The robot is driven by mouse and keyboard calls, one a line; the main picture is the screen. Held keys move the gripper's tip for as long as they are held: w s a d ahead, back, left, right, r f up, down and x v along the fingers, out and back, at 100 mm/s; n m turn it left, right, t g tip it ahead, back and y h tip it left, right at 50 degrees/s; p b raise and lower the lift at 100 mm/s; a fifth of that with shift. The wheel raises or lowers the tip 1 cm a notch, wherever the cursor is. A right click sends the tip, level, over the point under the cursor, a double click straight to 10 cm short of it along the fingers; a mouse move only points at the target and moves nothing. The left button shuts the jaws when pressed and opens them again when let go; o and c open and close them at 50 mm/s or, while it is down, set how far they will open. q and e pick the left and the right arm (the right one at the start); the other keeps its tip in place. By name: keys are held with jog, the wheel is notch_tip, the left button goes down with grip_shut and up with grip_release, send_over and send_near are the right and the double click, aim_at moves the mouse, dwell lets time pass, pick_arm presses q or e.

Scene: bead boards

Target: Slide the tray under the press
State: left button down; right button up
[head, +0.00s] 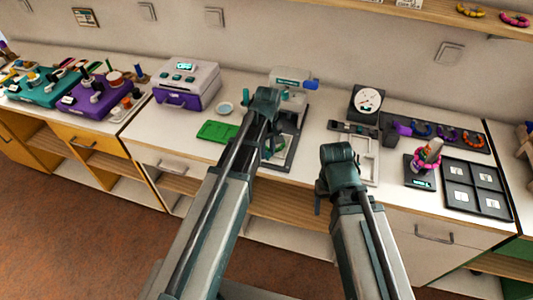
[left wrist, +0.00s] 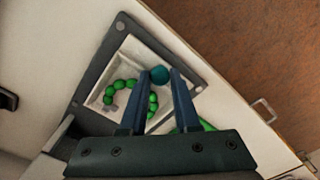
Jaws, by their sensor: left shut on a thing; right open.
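The press (head: 290,82), a pale machine with a blue handle (head: 312,85), stands at the back of the counter. Its dark base (left wrist: 100,65) extends forward and carries the pale tray (left wrist: 130,52), which holds a ring of green beads (left wrist: 108,97). The tray has a round teal knob (left wrist: 160,75). My left gripper (left wrist: 163,78) is shut on this knob; in the head view my left arm partly hides the tray. My right gripper (head: 320,192) is open and empty in front of the counter, its fingers hardly visible.
A green board (head: 217,131) lies left of the press, below a purple and white machine (head: 187,84). A dial scale (head: 367,100), a dark bead rack (head: 447,135) and a dark compartment tray (head: 476,188) stand to the right.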

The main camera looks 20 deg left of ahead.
pick_arm(q)
jog(key=w, duration=1)
jog(key=shift+w+d, duration=0.1)
jog(key=shift+d, duration=0.05)
jog(key=c, duration=0.6)
grip_release()
jog(key=shift+c, duration=0.2)
notch_tip(320, 180, up, 14)
jog(key=p, duration=1.3)
jog(key=shift+p, duration=0.4)
jog(key=shift+f, duration=0.15)
